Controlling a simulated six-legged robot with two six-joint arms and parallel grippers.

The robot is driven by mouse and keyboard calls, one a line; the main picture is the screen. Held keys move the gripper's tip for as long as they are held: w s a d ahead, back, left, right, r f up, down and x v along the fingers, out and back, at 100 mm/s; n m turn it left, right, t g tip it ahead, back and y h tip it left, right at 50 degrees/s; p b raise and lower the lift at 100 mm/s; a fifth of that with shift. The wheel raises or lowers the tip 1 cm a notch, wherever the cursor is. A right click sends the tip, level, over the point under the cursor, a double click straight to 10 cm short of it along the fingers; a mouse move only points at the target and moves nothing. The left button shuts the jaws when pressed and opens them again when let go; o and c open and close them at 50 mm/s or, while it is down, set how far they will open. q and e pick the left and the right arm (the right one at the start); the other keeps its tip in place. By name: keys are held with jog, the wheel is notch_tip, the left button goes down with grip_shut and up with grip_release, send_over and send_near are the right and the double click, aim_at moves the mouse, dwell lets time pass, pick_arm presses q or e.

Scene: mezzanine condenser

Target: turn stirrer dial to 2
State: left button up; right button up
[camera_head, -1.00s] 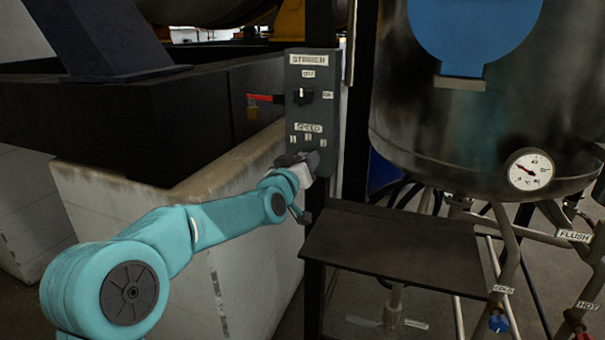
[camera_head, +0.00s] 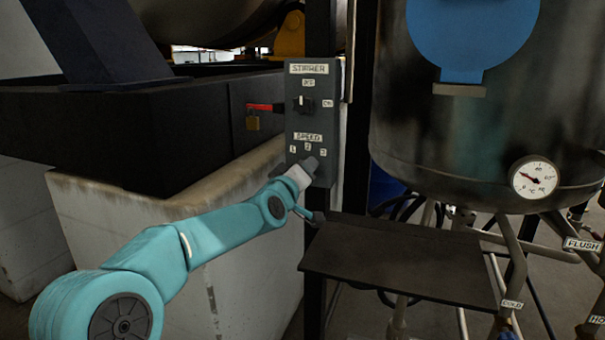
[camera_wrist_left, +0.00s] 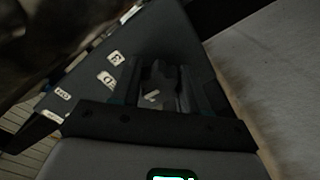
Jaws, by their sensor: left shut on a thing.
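The grey stirrer panel (camera_head: 325,122) is upright on a dark post. Its speed labels (camera_head: 308,147) 1, 2 and 3 run left to right under the word SPEED. My left gripper (camera_head: 311,164) is at the panel just below these labels, covering the speed dial in the head view. In the left wrist view its fingers (camera_wrist_left: 163,85) are shut on the dark dial (camera_wrist_left: 158,76), which carries a white mark. I cannot tell which number the dial points to. The upper off/on knob (camera_head: 304,104) is untouched. My right gripper is not in view.
A dark flat shelf (camera_head: 400,262) juts out below and right of the panel. A steel tank (camera_head: 440,130) with a gauge (camera_head: 534,178) stands right. Pipes run at the lower right.

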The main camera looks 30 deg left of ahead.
pick_arm(q)
jog(key=shift+d+f, duration=0.2)
jog(key=shift+f, duration=0.2)
jog(key=o, duration=1)
jog(key=shift+w, duration=0.1)
jog(key=shift+o, duration=0.2)
jog(key=shift+a+r, duration=0.1)
jog(key=shift+r, duration=0.05)
jog(key=shift+s+r, duration=0.1)
jog(key=shift+s, duration=0.1)
jog(key=v, duration=1.6)
